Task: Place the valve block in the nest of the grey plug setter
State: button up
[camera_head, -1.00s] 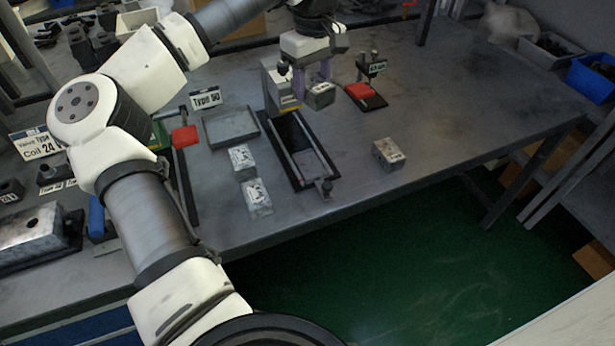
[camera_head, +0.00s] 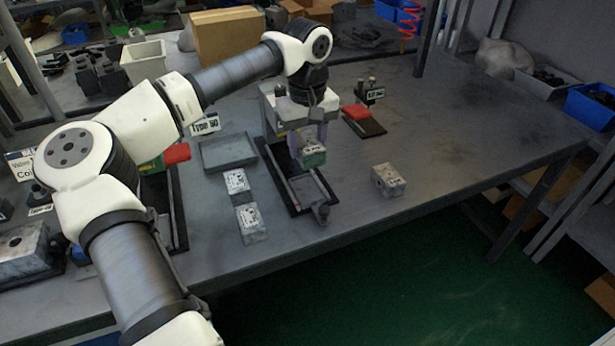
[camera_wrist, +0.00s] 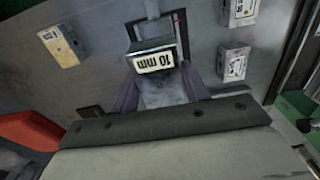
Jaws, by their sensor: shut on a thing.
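The valve block (camera_head: 314,157) is held between the purple fingers of my gripper (camera_head: 308,138). In the wrist view, the block (camera_wrist: 155,58) sits between the fingertips and shows a white "10 mm" label. The grey plug setter (camera_head: 273,163) stands mid-table, with a dark base, side rails and a knob at its near end. My gripper and the block are over its middle, in front of its grey upright head (camera_head: 268,104). I cannot tell whether the block touches the setter, and its nest is largely hidden.
A loose block (camera_head: 388,180) lies to the right. Two more blocks (camera_head: 236,181) (camera_head: 251,224) and an empty grey tray (camera_head: 228,152) are to the left. A red-topped fixture (camera_head: 358,112) stands behind right. The table's right side is clear.

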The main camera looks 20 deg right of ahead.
aim_at(307, 191)
notch_tip(307, 191, down, 10)
jog(key=shift+r+p, duration=0.1)
jog(key=shift+p, duration=0.5)
jog(key=shift+f+b, duration=0.35)
jog(key=o, duration=1.3)
jog(key=shift+s+f, duration=0.1)
jog(key=shift+c, duration=0.2)
jog(key=shift+a+f, duration=0.1)
jog(key=shift+a, duration=0.05)
